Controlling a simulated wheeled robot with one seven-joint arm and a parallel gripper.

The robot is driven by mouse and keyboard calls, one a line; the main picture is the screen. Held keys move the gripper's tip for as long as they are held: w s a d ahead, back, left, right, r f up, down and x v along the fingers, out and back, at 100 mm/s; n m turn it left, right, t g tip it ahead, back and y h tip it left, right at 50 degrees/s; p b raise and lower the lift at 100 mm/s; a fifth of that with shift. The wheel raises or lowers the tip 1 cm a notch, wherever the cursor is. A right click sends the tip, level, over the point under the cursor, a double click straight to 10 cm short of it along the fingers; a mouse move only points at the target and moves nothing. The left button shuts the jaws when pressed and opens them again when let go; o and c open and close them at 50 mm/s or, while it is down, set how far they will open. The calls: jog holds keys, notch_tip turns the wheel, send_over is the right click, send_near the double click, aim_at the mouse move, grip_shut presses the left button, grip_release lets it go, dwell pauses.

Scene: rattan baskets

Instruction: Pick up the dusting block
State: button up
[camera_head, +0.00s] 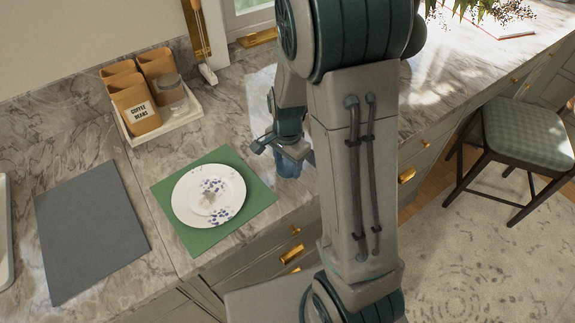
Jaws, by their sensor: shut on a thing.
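My gripper (281,149) is over the marble counter, right of the green mat, pointing down. It is shut on a small blue thing (290,165), which I take to be the dusting block. The blue thing shows just below and between the fingers, near the counter's front edge. Its upper part is hidden by the gripper, and my arm covers the area to its right. I cannot tell whether it still touches the counter.
A white plate with blue flowers (181,203) lies on the green mat (258,199). A grey mat (90,232) lies at left. A white tray (196,113) holds brown canisters (136,106) and a jar (170,90). A chair (528,138) stands at right on a rug.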

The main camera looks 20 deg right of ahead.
notch_tip(320, 180, up, 2)
jog(key=shift+w+r, duration=0.1)
jog(key=shift+r, duration=0.15)
jog(key=s+d+r+b, duration=0.2)
jog(key=d+r, duration=0.5)
jog(key=d, duration=0.4)
jog(key=shift+s+d+r+b, duration=0.2)
jog(key=shift+s+b, duration=0.15)
jog(key=shift+s, duration=0.05)
jog(key=o, duration=0.4)
jog(key=shift+c, duration=1.2)
jog(key=shift+f, duration=0.1)
